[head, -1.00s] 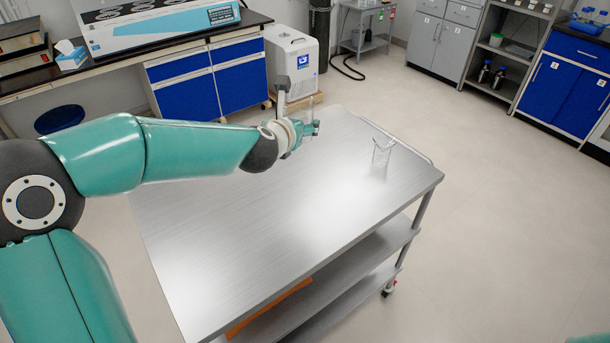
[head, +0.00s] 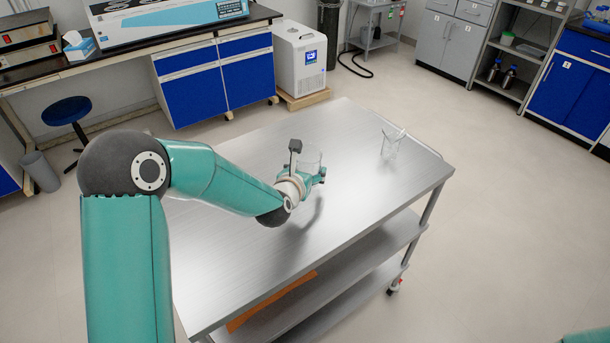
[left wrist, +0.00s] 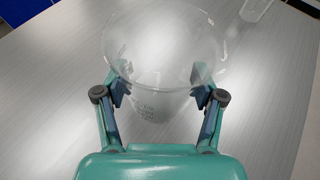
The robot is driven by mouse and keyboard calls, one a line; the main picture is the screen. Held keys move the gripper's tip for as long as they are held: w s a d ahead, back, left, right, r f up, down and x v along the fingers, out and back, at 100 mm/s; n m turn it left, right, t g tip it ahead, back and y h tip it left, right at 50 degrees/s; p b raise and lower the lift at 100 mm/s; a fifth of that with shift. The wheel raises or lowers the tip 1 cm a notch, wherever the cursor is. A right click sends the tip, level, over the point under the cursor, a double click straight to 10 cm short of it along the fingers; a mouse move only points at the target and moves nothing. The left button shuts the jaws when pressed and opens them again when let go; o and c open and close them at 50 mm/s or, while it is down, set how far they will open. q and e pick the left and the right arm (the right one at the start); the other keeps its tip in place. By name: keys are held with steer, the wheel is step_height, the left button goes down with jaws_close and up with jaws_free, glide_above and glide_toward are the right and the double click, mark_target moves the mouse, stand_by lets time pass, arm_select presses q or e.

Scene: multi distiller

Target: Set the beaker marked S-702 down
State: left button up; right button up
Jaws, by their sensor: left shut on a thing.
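My left gripper (head: 318,178) is shut on a clear glass beaker (head: 309,156) over the metal cart top (head: 240,240). In the left wrist view, the two fingers of the gripper (left wrist: 158,95) press on either side of the beaker (left wrist: 155,60). Faint markings show on its glass, too blurred to read as S-702. The beaker looks upright; a shadow lies on the cart below the gripper, and I cannot tell whether its base touches the top. My right gripper is not in view.
A second clear glass vessel (head: 391,143) stands near the cart's far right corner. It also shows at the top of the left wrist view (left wrist: 256,9). The front and middle of the cart top are clear. A white machine (head: 299,60) stands behind the cart.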

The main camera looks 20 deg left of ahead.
arm_select(q)
steer(key=shift+f, duration=1)
steer(key=shift+f, duration=0.1)
steer(key=o, duration=1.2)
steer(key=shift+c, duration=0.2)
steer(key=shift+o, duration=0.4)
